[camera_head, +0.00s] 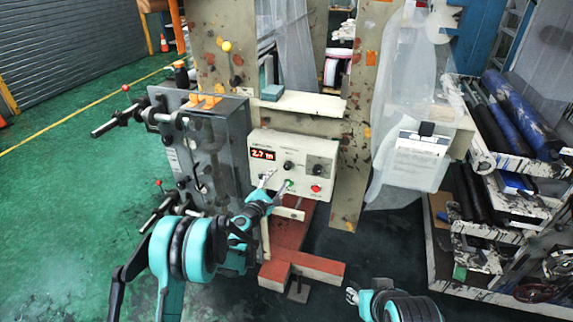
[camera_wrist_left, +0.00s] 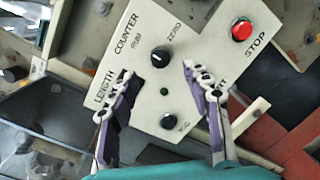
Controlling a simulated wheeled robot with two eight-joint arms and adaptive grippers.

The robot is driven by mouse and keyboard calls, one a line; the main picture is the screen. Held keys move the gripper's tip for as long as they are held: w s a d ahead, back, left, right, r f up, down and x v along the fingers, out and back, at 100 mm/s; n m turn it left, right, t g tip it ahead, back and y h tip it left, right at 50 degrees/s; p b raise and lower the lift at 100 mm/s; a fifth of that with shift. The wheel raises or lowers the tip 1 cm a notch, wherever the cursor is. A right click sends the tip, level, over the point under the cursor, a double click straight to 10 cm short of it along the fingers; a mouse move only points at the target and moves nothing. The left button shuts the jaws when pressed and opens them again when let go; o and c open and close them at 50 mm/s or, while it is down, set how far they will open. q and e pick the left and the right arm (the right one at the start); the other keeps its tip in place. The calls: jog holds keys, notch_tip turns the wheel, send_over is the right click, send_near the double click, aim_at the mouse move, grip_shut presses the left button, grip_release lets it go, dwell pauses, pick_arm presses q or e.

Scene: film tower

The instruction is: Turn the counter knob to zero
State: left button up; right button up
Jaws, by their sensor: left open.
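The counter knob (camera_head: 288,165) is a black round knob on the front of a cream control box (camera_head: 256,139). In the left wrist view the knob (camera_wrist_left: 160,57) sits between the printed words RUN and ZERO, with a small pale mark on its face. My left gripper (camera_head: 276,180) is open in front of the box; its fingertips (camera_wrist_left: 155,80) are spread to either side below the knob, with nothing visible between them touching it. A red display (camera_head: 263,155) reads about 2.7 m. My right gripper (camera_head: 352,295) is low at the bottom; its jaws are too small to judge.
A red stop button (camera_wrist_left: 242,28) and a lower black knob (camera_wrist_left: 168,120) are near the fingers. A grey metal housing (camera_head: 240,135) stands left of the box. A red beam (camera_head: 318,266) lies below. A rack of rolls (camera_head: 508,160) stands at right.

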aim_at(287, 168)
pick_arm(q)
jog(key=b+x, duration=0.1)
jog(key=x, duration=0.6)
jog(key=shift+w+d, duration=0.1)
jog(key=shift+w, duration=0.15)
grip_shut()
